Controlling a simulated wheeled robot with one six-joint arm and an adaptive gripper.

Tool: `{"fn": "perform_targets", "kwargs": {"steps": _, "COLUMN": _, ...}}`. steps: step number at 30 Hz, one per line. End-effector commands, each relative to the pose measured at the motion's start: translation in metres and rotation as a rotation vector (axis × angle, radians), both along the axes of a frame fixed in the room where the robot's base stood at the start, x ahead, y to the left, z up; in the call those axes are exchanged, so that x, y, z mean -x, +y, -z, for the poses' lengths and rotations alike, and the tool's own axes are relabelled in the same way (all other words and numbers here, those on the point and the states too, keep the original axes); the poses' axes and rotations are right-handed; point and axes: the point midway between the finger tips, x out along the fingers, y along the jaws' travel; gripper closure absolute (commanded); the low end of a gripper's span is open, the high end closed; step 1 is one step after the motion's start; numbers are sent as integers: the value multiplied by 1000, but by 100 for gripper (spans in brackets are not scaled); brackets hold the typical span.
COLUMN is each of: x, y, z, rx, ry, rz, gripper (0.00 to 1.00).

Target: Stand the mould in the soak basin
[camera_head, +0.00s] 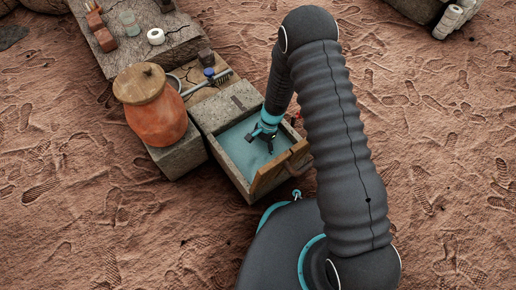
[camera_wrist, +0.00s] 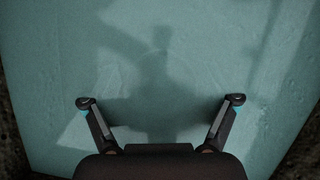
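The soak basin (camera_head: 228,163) is a grey stone-like box holding blue-green water (camera_head: 240,140). A brown wooden piece, apparently the mould (camera_head: 272,177), stands on edge along the basin's near right side, tilted, with a block-like part at its top. I cannot tell how deep it sits in the water. My gripper (camera_head: 264,139) points down over the water, near the mould but apart from it. In the wrist view my gripper (camera_wrist: 161,101) has its fingers spread wide, with only water (camera_wrist: 160,65) between them. The mould does not show there.
An orange clay jar (camera_head: 158,118) with a wooden lid stands on a block left of the basin. Behind are a brush (camera_head: 208,82) and a plank bench (camera_head: 135,50) with bricks, a glass jar and a white roll. Sandy ground (camera_head: 70,220) is open around.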

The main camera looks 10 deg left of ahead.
Motion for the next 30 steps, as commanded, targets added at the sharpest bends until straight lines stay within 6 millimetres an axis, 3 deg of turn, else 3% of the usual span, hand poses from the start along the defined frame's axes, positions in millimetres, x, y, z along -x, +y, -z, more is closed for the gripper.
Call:
{"fn": "perform_targets", "kwargs": {"steps": 14, "x": -2, "y": -1, "z": -10, "rx": -1, "ry": -2, "rz": 0, "gripper": 4}}
{"fn": "perform_targets", "kwargs": {"steps": 30, "x": -35, "y": -19, "z": -99, "rx": -1, "ry": -2, "rz": 1, "gripper": 4}}
